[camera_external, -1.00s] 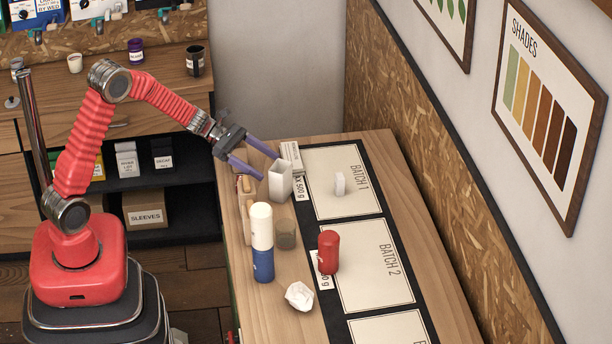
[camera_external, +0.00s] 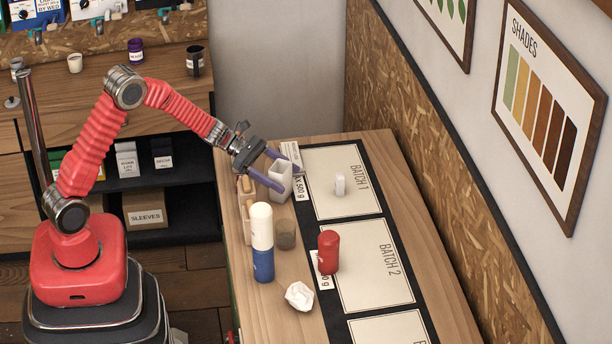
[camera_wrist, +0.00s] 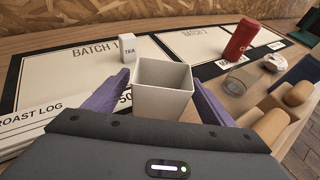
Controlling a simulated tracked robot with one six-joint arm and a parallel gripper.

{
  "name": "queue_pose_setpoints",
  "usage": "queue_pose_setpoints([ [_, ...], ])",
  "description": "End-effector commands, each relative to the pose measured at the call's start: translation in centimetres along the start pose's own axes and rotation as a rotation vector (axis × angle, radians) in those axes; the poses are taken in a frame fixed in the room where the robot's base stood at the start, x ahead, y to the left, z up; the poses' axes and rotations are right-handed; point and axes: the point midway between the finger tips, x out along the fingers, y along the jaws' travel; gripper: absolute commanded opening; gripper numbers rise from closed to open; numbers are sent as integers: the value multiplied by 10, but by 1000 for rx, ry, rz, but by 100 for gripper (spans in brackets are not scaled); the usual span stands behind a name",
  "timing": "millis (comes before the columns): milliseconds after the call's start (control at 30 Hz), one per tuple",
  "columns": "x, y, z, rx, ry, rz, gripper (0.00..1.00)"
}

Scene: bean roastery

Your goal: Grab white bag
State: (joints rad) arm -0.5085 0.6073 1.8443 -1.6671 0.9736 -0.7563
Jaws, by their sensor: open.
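A white, square, open-topped container (camera_external: 281,180) stands upright at the far end of the wooden table. It looks empty in the wrist view (camera_wrist: 163,88). My gripper (camera_external: 284,172) is open, with one purple finger on each side of this container. Clear contact cannot be told. A small white packet marked TEA (camera_wrist: 128,48) stands on the BATCH 1 sheet, beyond the left finger; it also shows in the external view (camera_external: 340,184). A crumpled white item (camera_external: 299,296) lies toward the near end of the table. No thing is labelled as a bag.
A white-and-blue cylinder (camera_external: 262,242) and a clear glass (camera_external: 285,234) stand near the container. Wooden pieces (camera_wrist: 272,125) lie to the right in the wrist view. The BATCH sheets are mostly clear.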

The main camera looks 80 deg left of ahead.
Motion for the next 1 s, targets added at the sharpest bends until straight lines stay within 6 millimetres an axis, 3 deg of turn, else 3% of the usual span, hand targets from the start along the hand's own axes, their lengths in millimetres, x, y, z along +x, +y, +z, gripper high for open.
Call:
queue_pose_setpoints([
  [100,18,-1,0,1,1,-3,77],
  [267,31,0,0,1,0,-1,77],
  [800,32,0,0,0,0,0,77],
  [1000,32,0,0,0,0,0,64],
])
